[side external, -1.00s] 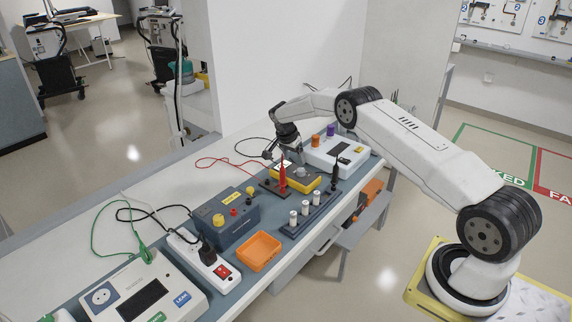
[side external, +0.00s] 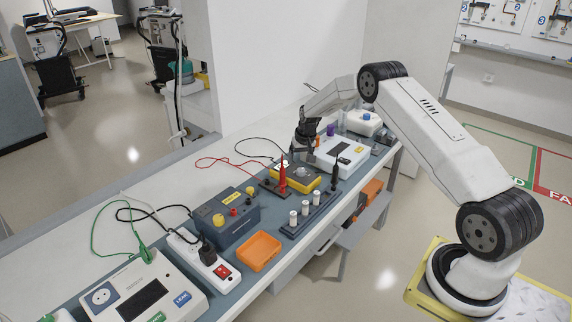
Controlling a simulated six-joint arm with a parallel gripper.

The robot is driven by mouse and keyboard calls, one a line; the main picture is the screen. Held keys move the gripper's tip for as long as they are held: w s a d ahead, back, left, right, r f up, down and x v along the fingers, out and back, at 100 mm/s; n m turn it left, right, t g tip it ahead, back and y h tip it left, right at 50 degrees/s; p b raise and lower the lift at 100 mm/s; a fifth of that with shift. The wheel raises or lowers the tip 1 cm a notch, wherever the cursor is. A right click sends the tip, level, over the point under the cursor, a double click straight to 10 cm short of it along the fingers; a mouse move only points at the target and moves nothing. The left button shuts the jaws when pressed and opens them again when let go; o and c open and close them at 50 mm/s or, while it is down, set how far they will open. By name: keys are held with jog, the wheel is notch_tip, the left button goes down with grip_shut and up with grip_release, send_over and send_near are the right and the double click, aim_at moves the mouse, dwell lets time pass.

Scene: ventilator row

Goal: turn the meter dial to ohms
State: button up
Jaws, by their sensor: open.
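The meter looks to be the yellow-edged box (side external: 300,178) lying on the bench mat, with a grey round dial (side external: 302,171) on its top face. Its markings are too small to read, so I cannot tell where the dial points. My gripper (side external: 303,158) is open and points down just above and behind the dial. Whether the fingers touch the dial cannot be told from this angle. A red probe (side external: 283,178) stands upright in a dark holder to the left of the meter, and a black probe (side external: 335,174) stands to its right.
A white instrument (side external: 341,155) stands close behind the meter. In front are a rack with white cylinders (side external: 305,209), an orange tray (side external: 260,251), a dark grey box (side external: 225,222) and a power strip (side external: 208,263). Red and black leads loop over the left bench side.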

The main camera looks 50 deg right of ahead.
aim_at(301, 169)
jog(key=n, duration=0.1)
jog(key=s+d+n+t, duration=0.1)
jog(key=n, duration=0.1)
jog(key=shift+r, duration=0.3)
jog(key=shift+s+d+r+n+t, duration=0.15)
jog(key=shift+s+d+n+t, duration=0.2)
jog(key=shift+n, duration=0.45)
jog(key=shift+s+d+r+n+t, duration=0.15)
jog(key=shift+s+d+n+t, duration=0.15)
jog(key=shift+n, duration=0.5)
jog(key=shift+f, duration=0.1)
jog(key=shift+x, duration=3.85)
jog(key=shift+d, duration=0.1)
grip_shut()
